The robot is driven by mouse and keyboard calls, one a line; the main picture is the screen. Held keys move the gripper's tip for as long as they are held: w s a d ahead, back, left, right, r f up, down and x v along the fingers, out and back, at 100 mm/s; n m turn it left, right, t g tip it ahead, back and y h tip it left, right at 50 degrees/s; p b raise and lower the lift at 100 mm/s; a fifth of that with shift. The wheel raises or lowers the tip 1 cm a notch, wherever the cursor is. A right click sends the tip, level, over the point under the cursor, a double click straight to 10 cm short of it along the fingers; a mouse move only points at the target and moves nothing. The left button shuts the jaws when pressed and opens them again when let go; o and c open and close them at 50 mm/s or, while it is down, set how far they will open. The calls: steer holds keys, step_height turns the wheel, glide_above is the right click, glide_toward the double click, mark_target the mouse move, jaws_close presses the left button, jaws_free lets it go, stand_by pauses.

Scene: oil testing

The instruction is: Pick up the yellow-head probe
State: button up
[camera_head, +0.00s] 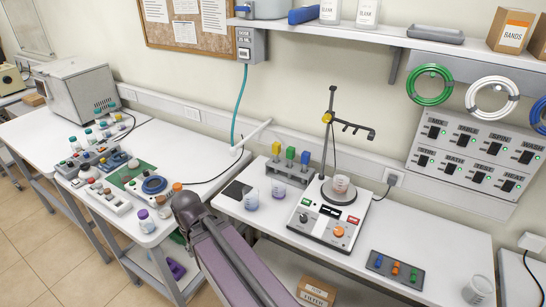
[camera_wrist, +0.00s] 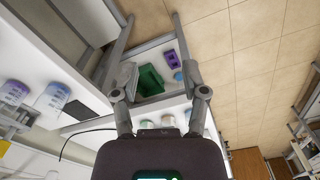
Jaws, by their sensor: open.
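The yellow-head probe (camera_head: 276,148) stands upright at the left end of a grey rack (camera_head: 292,182) on the middle bench. A green-head probe (camera_head: 290,154) and a blue-head probe (camera_head: 305,158) stand to its right in the same rack. My gripper (camera_wrist: 158,80) is open in the wrist view, with nothing between its fingers. It points down past the bench edge toward a lower shelf and the floor. I cannot make out the gripper in the head view, where my arm ends left of the middle bench.
The left bench holds bottles and a green board (camera_head: 135,176). A green bin (camera_wrist: 150,80) sits on the lower shelf.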

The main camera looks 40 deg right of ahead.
steer(key=o, duration=0.3)
steer(key=shift+o, duration=0.7)
steer(key=shift+w+d, duration=0.1)
steer(key=shift+d, duration=0.15)
steer(key=m+t+h+b, duration=0.5)
steer(key=m+h+b, duration=0.5)
steer(key=m+h, duration=0.35)
glide_toward(275, 150)
steer(key=shift+s+a+r+y, duration=0.2)
steer(key=shift+a+r+y, duration=0.05)
steer(key=shift+a+r, duration=0.15)
steer(key=shift+s+a+r+y, duration=0.2)
steer(key=shift+a+r, duration=0.1)
steer(key=shift+r, duration=0.1)
steer(key=b+x, duration=0.2)
steer(key=x, duration=0.5)
steer(key=shift+w+d+f+b, duration=0.15)
steer(key=shift+d+f+b, duration=0.1)
steer(key=shift+b, duration=0.15)
steer(key=shift+w+d, duration=0.1)
steer(key=shift+d, duration=0.35)
